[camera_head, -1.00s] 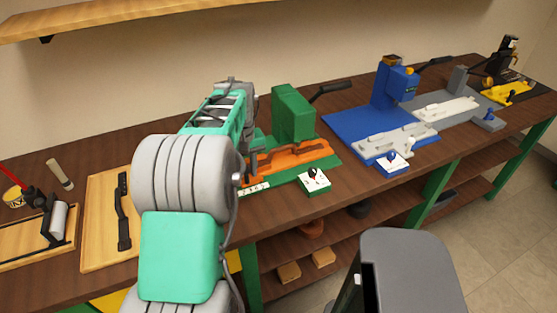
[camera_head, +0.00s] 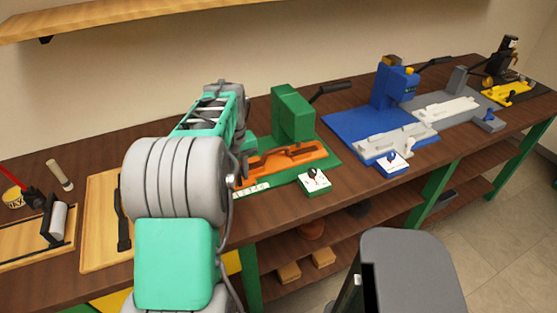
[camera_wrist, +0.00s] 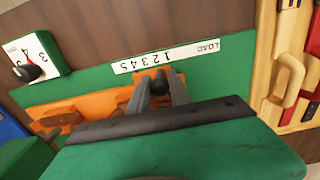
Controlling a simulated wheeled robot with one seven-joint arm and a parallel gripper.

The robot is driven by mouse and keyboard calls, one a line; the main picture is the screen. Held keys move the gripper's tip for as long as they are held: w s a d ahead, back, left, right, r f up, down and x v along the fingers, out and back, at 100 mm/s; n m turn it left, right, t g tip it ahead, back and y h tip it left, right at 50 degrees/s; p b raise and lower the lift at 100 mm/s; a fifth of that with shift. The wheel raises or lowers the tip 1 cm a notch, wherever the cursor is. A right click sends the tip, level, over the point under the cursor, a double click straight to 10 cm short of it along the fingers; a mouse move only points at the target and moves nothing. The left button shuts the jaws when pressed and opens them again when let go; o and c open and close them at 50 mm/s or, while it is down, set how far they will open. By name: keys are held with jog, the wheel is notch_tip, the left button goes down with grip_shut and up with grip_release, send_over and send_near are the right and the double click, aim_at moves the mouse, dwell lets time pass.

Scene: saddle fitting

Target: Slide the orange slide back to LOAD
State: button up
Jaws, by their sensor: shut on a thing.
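The orange slide (camera_head: 300,157) lies in the green fixture (camera_head: 332,163) on the bench. In the wrist view the orange slide (camera_wrist: 70,112) runs left from my gripper (camera_wrist: 161,88). My gripper is shut on the dark knob (camera_wrist: 159,84) near the slide's right end there. A white scale strip (camera_wrist: 150,59) with numbers and the word LOAD lies beside the slide. The knob is beside the low numbers, left of LOAD in the wrist view. In the head view my arm hides the gripper and the slide's left end.
A green press block (camera_head: 292,115) with a black lever stands behind the slide. A small white dial box (camera_head: 314,181) sits in front, right of the scale. A blue fixture (camera_head: 350,122) is to the right. A wooden board with a black handle (camera_head: 100,215) lies left.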

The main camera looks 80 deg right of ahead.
jog(key=shift+w+a, duration=1.15)
jog(key=shift+w, duration=0.75)
jog(key=shift+w+a, duration=1.1)
jog(key=shift+w, duration=0.8)
jog(key=shift+w+a, duration=1.15)
jog(key=shift+w, duration=0.75)
jog(key=shift+f, duration=0.1)
jog(key=shift+o, duration=0.8)
jog(key=shift+w+a, duration=0.1)
jog(key=shift+w, duration=0.05)
jog(key=o, duration=0.7)
jog(key=shift+w+a, duration=0.1)
jog(key=shift+w, duration=0.05)
jog(key=shift+r+p, duration=0.3)
jog(key=shift+p, duration=0.1)
jog(key=shift+s+r+p, duration=0.2)
jog(key=shift+r+p, duration=1.8)
jog(key=shift+r, duration=0.8)
